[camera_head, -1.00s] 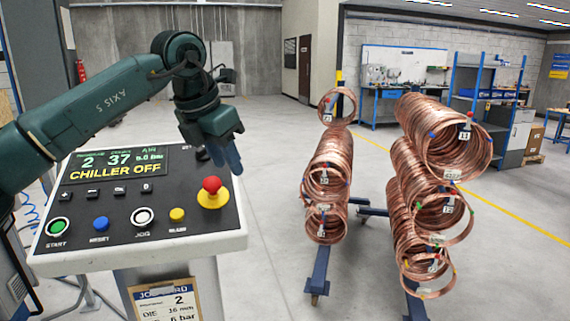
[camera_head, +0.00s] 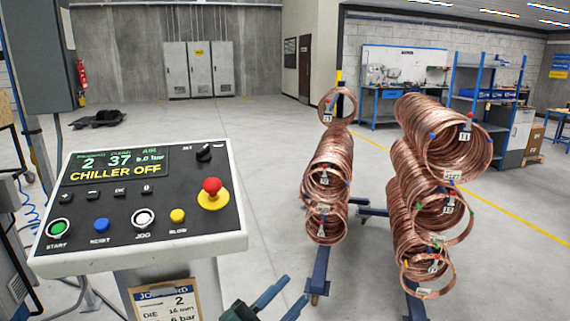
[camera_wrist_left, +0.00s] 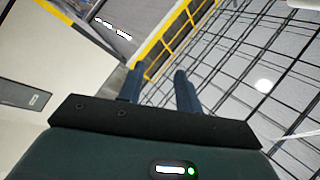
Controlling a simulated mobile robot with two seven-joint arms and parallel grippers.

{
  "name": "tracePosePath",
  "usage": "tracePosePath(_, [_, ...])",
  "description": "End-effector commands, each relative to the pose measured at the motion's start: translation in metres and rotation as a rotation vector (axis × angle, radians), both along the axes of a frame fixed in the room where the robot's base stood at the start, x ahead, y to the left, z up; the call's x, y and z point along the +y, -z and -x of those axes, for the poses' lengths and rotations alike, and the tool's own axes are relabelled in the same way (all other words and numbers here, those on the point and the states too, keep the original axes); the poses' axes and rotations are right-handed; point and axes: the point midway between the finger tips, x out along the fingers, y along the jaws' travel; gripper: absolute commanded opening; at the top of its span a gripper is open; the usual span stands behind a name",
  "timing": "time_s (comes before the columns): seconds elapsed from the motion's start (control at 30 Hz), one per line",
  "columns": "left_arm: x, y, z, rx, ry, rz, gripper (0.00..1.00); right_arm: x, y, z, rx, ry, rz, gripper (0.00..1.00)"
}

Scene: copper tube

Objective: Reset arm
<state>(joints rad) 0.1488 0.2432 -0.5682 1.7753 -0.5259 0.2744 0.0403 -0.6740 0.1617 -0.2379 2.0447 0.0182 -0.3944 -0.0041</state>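My left gripper (camera_head: 294,290) shows at the bottom edge of the head view, low and to the right of the control panel's post. Its two dark blue fingers are apart with nothing between them. In the left wrist view the fingers (camera_wrist_left: 158,82) also stand apart and empty. The rest of my left arm is out of the head view. My right gripper is not in view.
The control panel (camera_head: 120,254) stands at the left, reading "CHILLER OFF", with a red emergency knob (camera_head: 212,186) and several buttons. Copper tube coils (camera_head: 330,160) hang on blue stands (camera_head: 319,272) at right. Open floor (camera_head: 255,150) lies between and behind them.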

Motion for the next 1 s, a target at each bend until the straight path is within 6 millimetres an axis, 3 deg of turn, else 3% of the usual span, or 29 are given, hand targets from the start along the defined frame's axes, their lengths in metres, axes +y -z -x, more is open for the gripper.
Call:
tracePosePath(0.03, [0.016, 0.027, 0.007, 0.136, -0.063, 0.052, 0.35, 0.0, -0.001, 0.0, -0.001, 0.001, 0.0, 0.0])
tracePosePath(0.17, [0.061, 0.099, 0.031, 0.483, -0.229, 0.154, 0.35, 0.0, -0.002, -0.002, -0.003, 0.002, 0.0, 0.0])
tracePosePath(0.3, [0.104, 0.174, 0.082, 0.842, -0.383, 0.231, 0.35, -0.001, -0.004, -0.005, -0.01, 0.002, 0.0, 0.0])
tracePosePath(0.4, [0.124, 0.212, 0.122, 1.039, -0.46, 0.26, 0.35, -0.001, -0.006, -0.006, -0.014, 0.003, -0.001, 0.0])
tracePosePath(0.5, [0.137, 0.235, 0.153, 1.173, -0.509, 0.277, 0.35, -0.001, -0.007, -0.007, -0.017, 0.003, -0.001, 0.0])
tracePosePath(0.6, [0.143, 0.246, 0.171, 1.248, -0.535, 0.284, 0.35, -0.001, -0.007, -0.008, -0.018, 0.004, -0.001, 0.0])
tracePosePath(1.0, [0.145, 0.25, 0.177, 1.274, -0.543, 0.286, 0.35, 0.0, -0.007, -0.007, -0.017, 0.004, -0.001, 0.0])
